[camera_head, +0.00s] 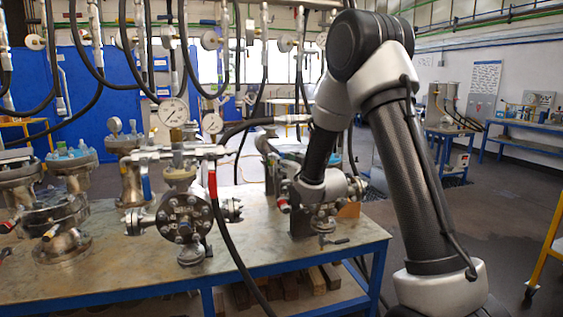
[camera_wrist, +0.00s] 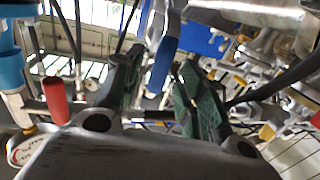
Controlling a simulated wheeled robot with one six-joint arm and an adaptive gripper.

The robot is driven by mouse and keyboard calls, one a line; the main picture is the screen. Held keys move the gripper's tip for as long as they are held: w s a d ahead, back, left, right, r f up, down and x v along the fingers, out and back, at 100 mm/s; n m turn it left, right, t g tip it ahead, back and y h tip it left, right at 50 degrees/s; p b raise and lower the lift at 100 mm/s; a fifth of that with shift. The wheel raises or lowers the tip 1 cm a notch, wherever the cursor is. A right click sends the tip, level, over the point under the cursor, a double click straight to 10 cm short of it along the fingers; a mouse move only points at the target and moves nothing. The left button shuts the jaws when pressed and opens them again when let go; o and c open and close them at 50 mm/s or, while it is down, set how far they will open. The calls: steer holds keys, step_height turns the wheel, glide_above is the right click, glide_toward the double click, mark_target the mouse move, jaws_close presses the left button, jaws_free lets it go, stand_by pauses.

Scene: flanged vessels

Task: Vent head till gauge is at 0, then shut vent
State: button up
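My gripper (camera_wrist: 160,75) is open, with its two dark green fingers apart. A blue lever handle (camera_wrist: 164,62) shows in the gap between them in the wrist view; I cannot tell whether either finger touches it. A red handle (camera_wrist: 56,100) stands left of the fingers. Part of a round gauge (camera_wrist: 22,148) shows at the lower left; its reading is not legible. In the head view my wrist covers the fingers, in front of a flanged vessel (camera_head: 323,222) at the bench's right end. Two gauges (camera_head: 173,112) (camera_head: 212,123) stand further left, their needles too small to read.
More vessels (camera_head: 60,215) stand left on the metal-topped bench (camera_head: 120,268). Black hoses (camera_head: 228,235) hang across the bench. Open floor (camera_head: 470,215) lies to the right, beside a yellow frame (camera_head: 545,250).

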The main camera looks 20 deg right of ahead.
steer(key=shift+w+a, duration=0.15)
steer(key=shift+w, duration=0.65)
steer(key=shift+w+a, duration=0.15)
steer(key=shift+w, duration=0.6)
jaws_close()
steer(key=shift+a, duration=0.15)
steer(key=a+f+n+g+h, duration=0.1)
steer(key=a+f+n+h, duration=0.2)
steer(key=a+f+n, duration=0.4)
steer(key=shift+f+n+g, duration=0.25)
steer(key=shift+n+g, duration=0.15)
steer(key=shift+n, duration=4)
